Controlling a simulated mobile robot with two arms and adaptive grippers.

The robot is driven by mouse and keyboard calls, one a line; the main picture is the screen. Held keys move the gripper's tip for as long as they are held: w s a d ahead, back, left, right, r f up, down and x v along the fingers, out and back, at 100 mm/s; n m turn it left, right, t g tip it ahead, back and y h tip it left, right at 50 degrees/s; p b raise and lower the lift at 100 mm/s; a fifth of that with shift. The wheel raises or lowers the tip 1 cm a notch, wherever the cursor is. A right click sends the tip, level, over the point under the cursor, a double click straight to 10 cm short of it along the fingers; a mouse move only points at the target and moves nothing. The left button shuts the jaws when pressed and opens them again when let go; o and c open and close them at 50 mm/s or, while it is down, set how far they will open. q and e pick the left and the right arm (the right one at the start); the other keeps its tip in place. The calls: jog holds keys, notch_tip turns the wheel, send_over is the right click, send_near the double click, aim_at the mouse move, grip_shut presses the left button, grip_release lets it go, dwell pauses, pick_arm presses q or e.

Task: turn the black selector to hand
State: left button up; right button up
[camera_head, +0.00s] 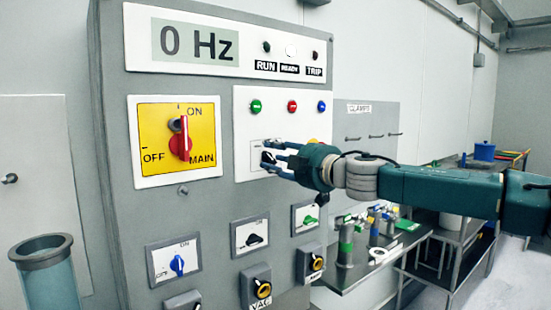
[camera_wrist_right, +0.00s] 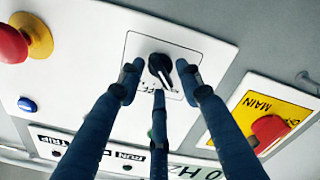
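The black selector (camera_wrist_right: 160,68) sits on a white plate within a thin black outline. In the right wrist view its pale pointer line slants down and to the right, and its lettering is mostly hidden. In the head view the selector (camera_head: 268,158) is partly covered by my right gripper (camera_head: 277,159). My right gripper's three fingers reach toward the panel in the right wrist view (camera_wrist_right: 160,82). Their tips stand apart around the selector, with visible gaps at the sides; I cannot tell whether the lower finger touches it. My left gripper is not in view.
A red main switch (camera_head: 180,146) on a yellow plate is left of the selector. Green (camera_head: 256,106), red (camera_head: 292,106) and blue (camera_head: 322,106) buttons are above it. A red mushroom button (camera_wrist_right: 10,45) is close by. Smaller switches (camera_head: 250,240) are below. A glass cylinder (camera_head: 48,275) stands at lower left.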

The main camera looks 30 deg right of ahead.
jog(key=s, duration=1.2)
jog(key=shift+d, duration=0.45)
